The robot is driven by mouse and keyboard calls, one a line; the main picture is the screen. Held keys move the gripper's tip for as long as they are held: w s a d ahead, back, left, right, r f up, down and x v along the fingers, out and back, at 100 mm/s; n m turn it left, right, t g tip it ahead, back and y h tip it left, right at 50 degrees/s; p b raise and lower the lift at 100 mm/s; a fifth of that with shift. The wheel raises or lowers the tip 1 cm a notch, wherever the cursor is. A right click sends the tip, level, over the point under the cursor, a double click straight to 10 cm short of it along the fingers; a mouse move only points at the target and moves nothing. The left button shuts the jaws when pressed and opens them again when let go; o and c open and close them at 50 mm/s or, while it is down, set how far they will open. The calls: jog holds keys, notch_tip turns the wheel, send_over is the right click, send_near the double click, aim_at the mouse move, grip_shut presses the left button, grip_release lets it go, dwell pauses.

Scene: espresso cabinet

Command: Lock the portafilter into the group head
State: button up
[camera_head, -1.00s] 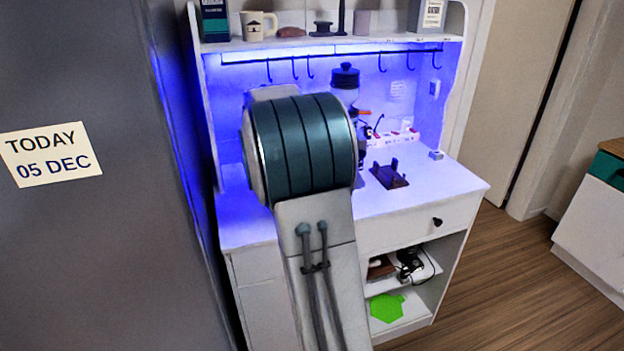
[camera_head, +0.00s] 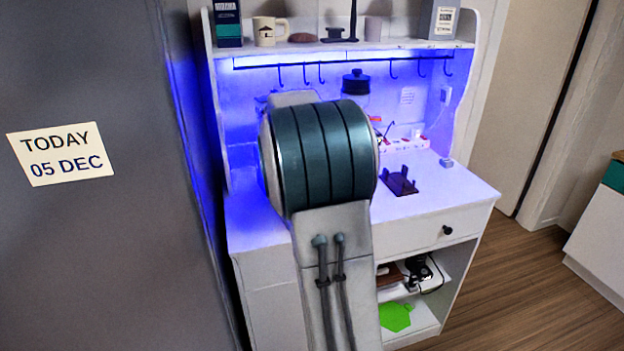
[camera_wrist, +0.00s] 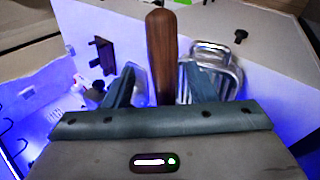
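In the wrist view a brown wooden handle (camera_wrist: 161,50), likely the portafilter's, stands between the two fingers of my gripper (camera_wrist: 160,82). The fingers are spread, with a visible gap at the handle's left and a narrow one at its right. The portafilter's metal basket is not clearly visible. Shiny bent metal bars (camera_wrist: 214,62) show just right of the handle, behind the right finger; I cannot tell what they belong to. In the head view my arm hides my gripper, the handle and the group head.
A white cabinet counter (camera_head: 440,190) carries a dark stand (camera_head: 398,182), which also shows in the wrist view (camera_wrist: 103,54). A black-lidded jar (camera_head: 355,84) and a power strip (camera_head: 405,143) are behind. The hooked shelf (camera_head: 400,45) is above. A grey panel (camera_head: 90,250) borders the left.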

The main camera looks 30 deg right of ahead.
jog(key=b+v, duration=0.1)
jog(key=v, duration=1.3)
jog(key=s+a+f+t+y, duration=0.1)
jog(key=s+a+f+y, duration=0.2)
jog(key=s+a+f, duration=0.4)
jog(key=s+a+f+t+y, duration=0.2)
jog(key=s+a+f, duration=0.6)
jog(key=s, duration=0.8)
jog(key=a+y, duration=0.1)
jog(key=a, duration=0.2)
jog(key=shift+a+f+n+y, duration=0.2)
jog(key=shift+a+n+y, duration=0.1)
jog(key=shift+y, duration=0.1)
